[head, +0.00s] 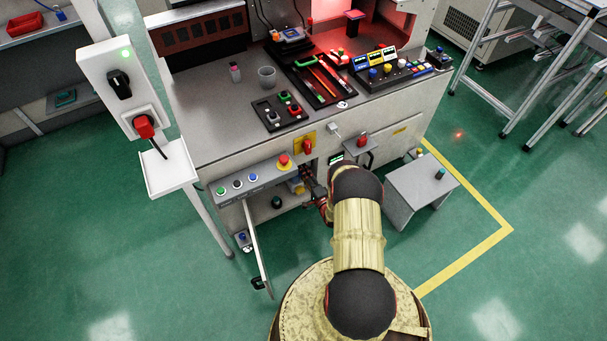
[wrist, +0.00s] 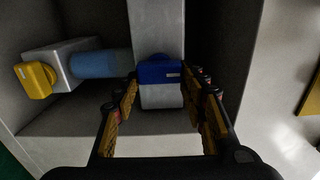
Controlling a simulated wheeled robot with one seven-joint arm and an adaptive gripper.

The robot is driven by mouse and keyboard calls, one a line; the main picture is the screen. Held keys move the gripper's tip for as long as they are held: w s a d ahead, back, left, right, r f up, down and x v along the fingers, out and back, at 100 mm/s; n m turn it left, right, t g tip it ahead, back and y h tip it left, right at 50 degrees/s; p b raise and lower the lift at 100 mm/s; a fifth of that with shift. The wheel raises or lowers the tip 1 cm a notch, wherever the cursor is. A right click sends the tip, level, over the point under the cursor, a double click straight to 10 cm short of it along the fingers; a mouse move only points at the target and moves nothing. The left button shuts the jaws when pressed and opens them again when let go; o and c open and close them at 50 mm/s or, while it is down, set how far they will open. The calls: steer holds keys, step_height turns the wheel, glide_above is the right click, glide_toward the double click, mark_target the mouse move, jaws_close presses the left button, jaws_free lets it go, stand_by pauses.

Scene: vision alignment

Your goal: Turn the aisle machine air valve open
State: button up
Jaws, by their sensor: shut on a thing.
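In the wrist view a blue valve handle (wrist: 160,72) sits on a pale block on a grey vertical column inside an open cabinet. My gripper (wrist: 159,84) has one yellow-padded finger on each side of the blue handle and is shut on it. A yellow valve handle (wrist: 36,79) on a grey block is to the left, with a blue cylinder (wrist: 97,64) between it and the column. In the head view my gripper (head: 313,188) reaches into the cabinet under the machine (head: 205,110); my arm hides part of it. No label tells which handle is air.
The cabinet door (head: 257,245) hangs open at the left, below a button panel with a red stop button (head: 284,160). A small grey side table (head: 420,182) stands right of my arm. Cabinet walls are close around my gripper. The green floor in front right is clear.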

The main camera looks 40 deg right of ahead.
steer(key=o, duration=1.2)
steer(key=v, duration=1.2)
